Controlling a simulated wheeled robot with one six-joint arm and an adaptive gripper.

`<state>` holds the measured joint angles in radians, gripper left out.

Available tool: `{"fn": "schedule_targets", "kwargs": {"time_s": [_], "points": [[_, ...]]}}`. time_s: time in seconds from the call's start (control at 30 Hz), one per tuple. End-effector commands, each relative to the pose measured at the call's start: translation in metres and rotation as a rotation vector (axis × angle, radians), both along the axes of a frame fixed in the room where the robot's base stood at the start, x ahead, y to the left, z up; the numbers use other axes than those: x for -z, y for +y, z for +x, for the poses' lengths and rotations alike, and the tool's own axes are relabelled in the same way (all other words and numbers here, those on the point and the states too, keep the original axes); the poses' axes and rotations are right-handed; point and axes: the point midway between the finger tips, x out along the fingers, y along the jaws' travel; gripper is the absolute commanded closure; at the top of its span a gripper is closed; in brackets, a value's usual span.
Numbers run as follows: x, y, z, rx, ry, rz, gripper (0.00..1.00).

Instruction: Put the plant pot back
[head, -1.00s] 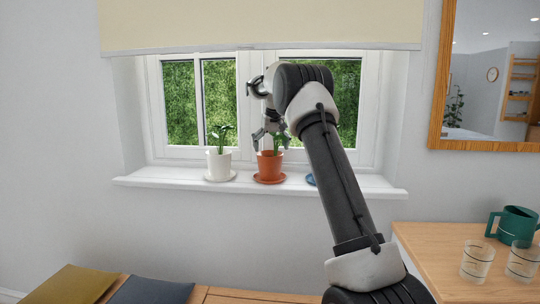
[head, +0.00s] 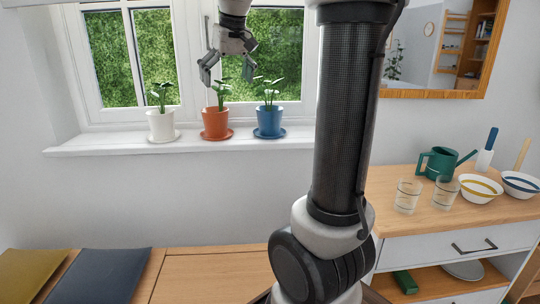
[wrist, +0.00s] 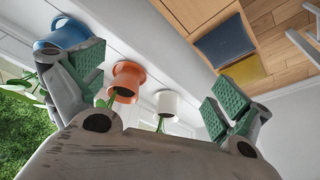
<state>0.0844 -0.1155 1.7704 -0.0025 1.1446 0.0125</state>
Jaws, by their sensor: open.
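The terracotta plant pot (head: 215,122) stands upright on its matching saucer (head: 216,136) on the white windowsill. A white pot (head: 161,125) stands on a saucer to its left and a blue pot (head: 269,120) on a blue saucer to its right. Each holds a small green plant. My gripper (head: 228,74) is open and empty, above the terracotta pot and apart from it. In the wrist view the terracotta pot (wrist: 129,76) lies between the spread green pads of my gripper (wrist: 155,88). The blue pot (wrist: 62,34) is partly hidden by a finger.
The windowsill (head: 110,146) runs under the window. A wooden cabinet at the right bears a green watering can (head: 437,165), two glasses (head: 407,195) and bowls (head: 480,188). A wooden bench (head: 215,275) with cushions (head: 98,275) lies below the sill.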

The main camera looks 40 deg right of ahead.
Motion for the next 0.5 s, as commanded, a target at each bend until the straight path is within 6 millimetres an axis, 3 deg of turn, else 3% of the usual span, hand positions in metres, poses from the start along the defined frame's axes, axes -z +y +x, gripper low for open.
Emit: {"fn": "schedule_targets", "kwargs": {"time_s": [0.03, 0.2, 0.33, 0.5], "points": [[0.007, 0.009, -0.038, -0.014, -0.008, 0.0, 0.0], [0.058, 0.027, -0.144, -0.053, -0.023, -0.001, 0.0], [0.101, 0.035, -0.201, -0.077, -0.03, -0.001, 0.0], [0.135, 0.038, -0.236, -0.092, -0.034, -0.001, 0.0]]}}
